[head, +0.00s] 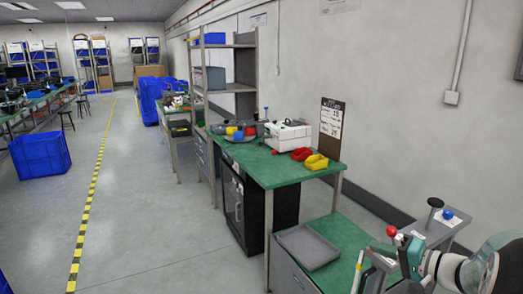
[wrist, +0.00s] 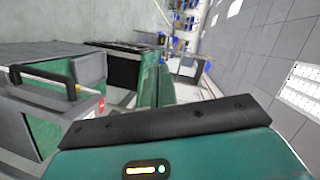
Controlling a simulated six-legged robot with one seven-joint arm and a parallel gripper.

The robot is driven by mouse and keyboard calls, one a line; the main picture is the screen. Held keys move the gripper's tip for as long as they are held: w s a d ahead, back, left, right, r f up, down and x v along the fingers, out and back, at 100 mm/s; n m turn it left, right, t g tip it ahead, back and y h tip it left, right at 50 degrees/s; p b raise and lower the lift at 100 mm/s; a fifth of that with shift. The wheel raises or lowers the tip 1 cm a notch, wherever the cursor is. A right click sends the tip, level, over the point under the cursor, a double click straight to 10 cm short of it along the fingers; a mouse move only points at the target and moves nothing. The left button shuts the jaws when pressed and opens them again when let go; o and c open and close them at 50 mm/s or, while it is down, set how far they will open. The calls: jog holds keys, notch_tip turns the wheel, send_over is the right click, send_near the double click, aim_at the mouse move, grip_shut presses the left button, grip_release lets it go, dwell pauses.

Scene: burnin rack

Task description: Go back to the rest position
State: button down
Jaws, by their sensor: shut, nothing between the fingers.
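My gripper (head: 410,258) is at the lower right of the head view, teal and dark, at the end of my white arm. It is shut and holds nothing that I can see. It is over the near end of the green bench, close to a grey fixture (head: 432,232) with a black knob and a blue knob. In the wrist view, the teal housing and a dark bar of my gripper (wrist: 170,122) fill the bottom. The fingertips are hard to make out. No marker of a rest position shows.
A green workbench (head: 286,172) holds a white box (head: 288,136), red and yellow pieces (head: 316,162) and a clipboard (head: 331,130). A grey tray (head: 307,247) lies on a lower green top. A blue crate (head: 40,155) stands left. The floor between is clear.

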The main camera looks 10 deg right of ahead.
jog(key=s+a+n+g, duration=0.2)
jog(key=s+a+g, duration=0.2)
jog(key=a, duration=0.4)
jog(key=s+a+n+g, duration=0.2)
jog(key=s+a+g, duration=0.15)
jog(key=a, duration=0.55)
jog(key=s+a+r+n+h, duration=0.2)
jog(key=s+a+h, duration=0.1)
jog(key=s+h, duration=0.6)
jog(key=s, duration=0.3)
jog(key=shift+s+a+n, duration=0.15)
jog(key=shift+a+n, duration=0.25)
